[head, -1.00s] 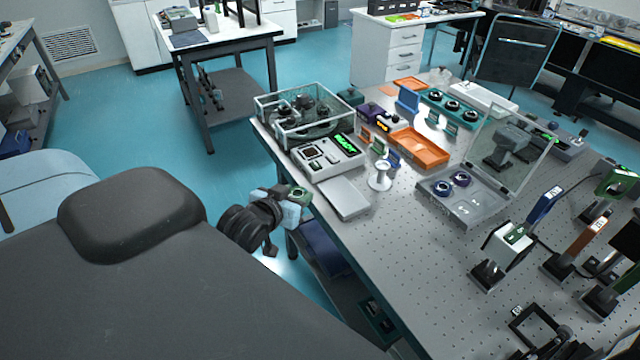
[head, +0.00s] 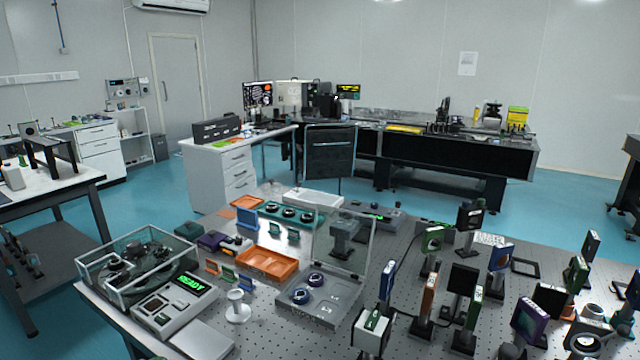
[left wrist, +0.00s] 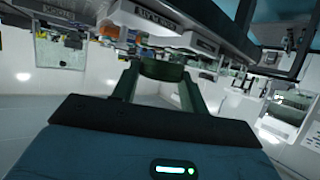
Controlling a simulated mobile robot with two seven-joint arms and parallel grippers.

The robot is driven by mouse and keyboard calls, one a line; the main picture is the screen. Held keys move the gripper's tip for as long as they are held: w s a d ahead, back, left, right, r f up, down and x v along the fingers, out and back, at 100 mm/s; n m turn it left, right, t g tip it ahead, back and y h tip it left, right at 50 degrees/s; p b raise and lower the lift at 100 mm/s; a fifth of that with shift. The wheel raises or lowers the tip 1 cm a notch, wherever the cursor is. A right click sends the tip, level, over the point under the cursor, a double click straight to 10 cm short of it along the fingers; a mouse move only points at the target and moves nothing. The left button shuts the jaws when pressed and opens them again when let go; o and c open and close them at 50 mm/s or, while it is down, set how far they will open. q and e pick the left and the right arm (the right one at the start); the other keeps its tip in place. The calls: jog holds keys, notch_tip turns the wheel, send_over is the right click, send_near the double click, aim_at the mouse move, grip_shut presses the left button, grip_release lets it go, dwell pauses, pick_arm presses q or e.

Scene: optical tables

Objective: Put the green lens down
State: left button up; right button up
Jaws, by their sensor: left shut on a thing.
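In the left wrist view my left gripper (left wrist: 161,80) is shut on the green lens (left wrist: 162,70), a dark green round piece held between the two fingertips. In the head view my left arm is out of the picture, apart from perhaps a small dark bit at the bottom edge near the table's left side, too little to tell. My right gripper is in neither current view.
The perforated optical table (head: 262,335) bears a box with a green READY display (head: 190,284), a clear-walled case (head: 140,262), an orange tray (head: 267,264), a grey tray with dark round pieces (head: 322,305), a white stand (head: 238,308) and several posted optics at right.

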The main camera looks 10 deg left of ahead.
pick_arm(q)
jog(key=w+d+r+m+h, duration=0.1)
jog(key=d+r, duration=0.3)
jog(key=d, duration=0.3)
jog(key=w+d+r, duration=0.2)
jog(key=d+r, duration=0.1)
jog(key=d, duration=0.5)
jog(key=shift+r+m+t+h, duration=0.3)
jog(key=shift+r+m+h, duration=0.1)
jog(key=shift+d, duration=0.15)
